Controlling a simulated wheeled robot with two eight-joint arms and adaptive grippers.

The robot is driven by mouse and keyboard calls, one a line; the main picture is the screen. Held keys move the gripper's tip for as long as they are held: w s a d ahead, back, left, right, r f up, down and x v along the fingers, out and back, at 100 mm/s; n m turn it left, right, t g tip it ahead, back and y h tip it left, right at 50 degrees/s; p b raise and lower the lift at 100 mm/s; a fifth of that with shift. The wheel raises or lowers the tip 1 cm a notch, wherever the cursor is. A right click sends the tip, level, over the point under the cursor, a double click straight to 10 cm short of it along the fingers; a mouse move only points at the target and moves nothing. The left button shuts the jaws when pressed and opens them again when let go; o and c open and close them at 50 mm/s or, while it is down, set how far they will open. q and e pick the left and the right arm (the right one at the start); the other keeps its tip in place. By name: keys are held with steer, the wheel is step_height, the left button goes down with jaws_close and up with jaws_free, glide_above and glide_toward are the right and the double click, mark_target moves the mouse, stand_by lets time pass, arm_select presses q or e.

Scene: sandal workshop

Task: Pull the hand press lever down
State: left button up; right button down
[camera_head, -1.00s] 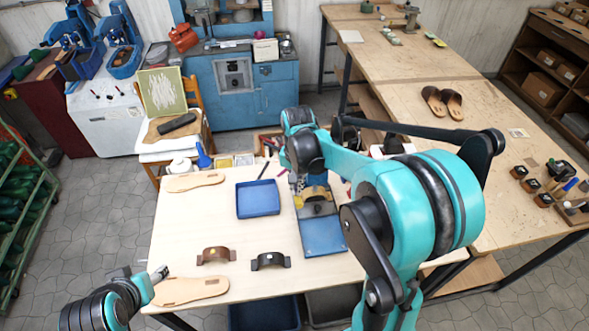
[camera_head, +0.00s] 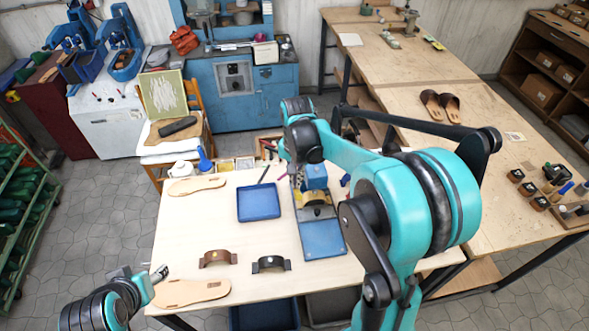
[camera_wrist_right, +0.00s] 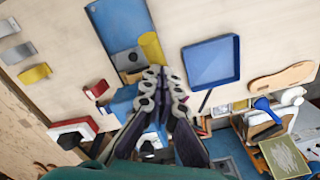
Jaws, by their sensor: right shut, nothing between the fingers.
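The hand press stands at the back of the pale worktable. Its blue base plate (camera_head: 323,238), yellow part (camera_head: 318,212) and blue body (camera_head: 315,177) show in the head view. The right wrist view shows its base (camera_wrist_right: 122,22), yellow part (camera_wrist_right: 152,47) and blue body beside the fingers. I cannot make out the lever clearly; my right arm and fingers cover part of the press. My right gripper (camera_wrist_right: 163,74) is shut and empty, with its fingertips over the press in that view. My left gripper (camera_head: 158,273) is at the table's front left corner, its jaw state unclear.
A blue tray (camera_head: 259,202) lies left of the press. A brown strap piece (camera_head: 217,258) and a dark one (camera_head: 271,263) stand in front, with a sole (camera_head: 192,292) at the left. A red-handled item (camera_wrist_right: 97,89) shows near the press. The table's middle is clear.

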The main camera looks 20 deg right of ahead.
step_height(320, 180, up, 6)
steer(key=w+p, duration=0.1)
steer(key=p, duration=0.2)
steer(key=shift+w+d+r+p, duration=0.25)
steer(key=shift+w+p, duration=0.1)
steer(key=shift+p, duration=0.05)
steer(key=s+a+r+n+t, duration=0.1)
steer(key=s+a+n+t, duration=0.35)
steer(key=s, duration=0.45)
steer(key=s+a+r+n+t, duration=0.1)
steer(key=s+a+n+t, duration=0.2)
steer(key=s+n, duration=0.35)
step_height(320, 180, down, 25)
steer(key=s+m+b, duration=0.1)
steer(key=m+b, duration=0.1)
steer(key=b, duration=2.4)
steer(key=shift+s+d, duration=0.2)
steer(key=shift+s, duration=0.05)
